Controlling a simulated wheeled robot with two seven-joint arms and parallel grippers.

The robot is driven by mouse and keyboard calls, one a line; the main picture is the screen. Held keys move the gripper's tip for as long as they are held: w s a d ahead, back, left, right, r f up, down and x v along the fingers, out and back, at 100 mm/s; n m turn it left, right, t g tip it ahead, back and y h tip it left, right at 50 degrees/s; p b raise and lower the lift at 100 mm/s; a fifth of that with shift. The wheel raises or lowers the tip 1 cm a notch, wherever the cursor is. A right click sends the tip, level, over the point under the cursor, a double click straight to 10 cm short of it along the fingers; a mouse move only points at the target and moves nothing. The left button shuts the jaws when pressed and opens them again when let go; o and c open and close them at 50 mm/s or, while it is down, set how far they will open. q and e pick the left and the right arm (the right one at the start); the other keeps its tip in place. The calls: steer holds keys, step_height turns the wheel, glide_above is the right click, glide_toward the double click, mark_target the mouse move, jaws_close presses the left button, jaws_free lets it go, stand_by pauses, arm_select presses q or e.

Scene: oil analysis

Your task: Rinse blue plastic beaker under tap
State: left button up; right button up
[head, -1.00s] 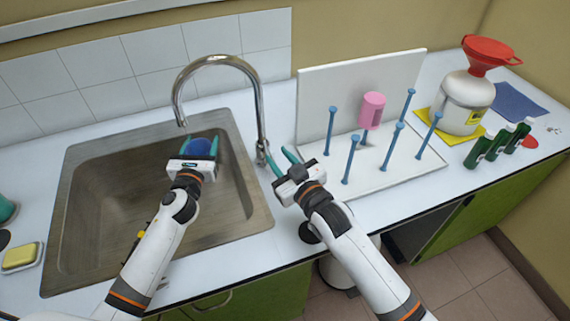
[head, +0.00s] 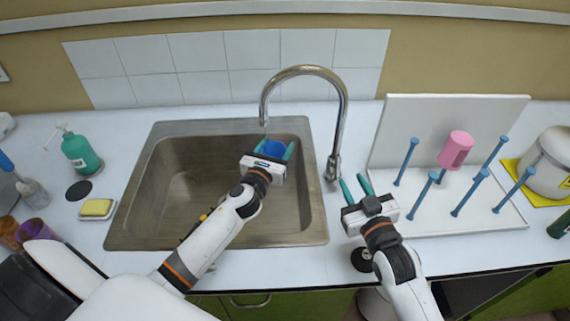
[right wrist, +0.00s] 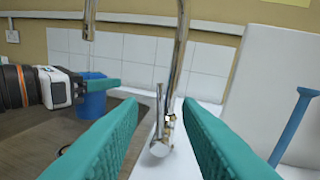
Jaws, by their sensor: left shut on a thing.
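The blue plastic beaker (head: 273,148) is held over the sink (head: 180,205), just below the spout of the curved metal tap (head: 343,112). My left gripper (head: 274,152) is shut on the beaker. In the right wrist view the beaker (right wrist: 92,100) stands upright in the left gripper's fingers, beneath the spout end (right wrist: 88,30). My right gripper (head: 354,184) is open and empty beside the tap base. In the right wrist view the tap lever (right wrist: 159,112) shows between its teal fingers, ahead of them; contact cannot be told.
A white drying rack (head: 480,215) with blue pegs and a pink beaker (head: 456,149) stands right of the tap. A white container (head: 552,160) is at far right. A soap bottle (head: 80,153), yellow sponge (head: 96,208) and orange and purple cups (head: 35,230) are left of the sink.

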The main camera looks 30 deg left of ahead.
mark_target(339, 159)
steer(key=shift+f, duration=0.3)
steer(key=x, duration=1.2)
steer(key=shift+r, duration=0.15)
jaws_close()
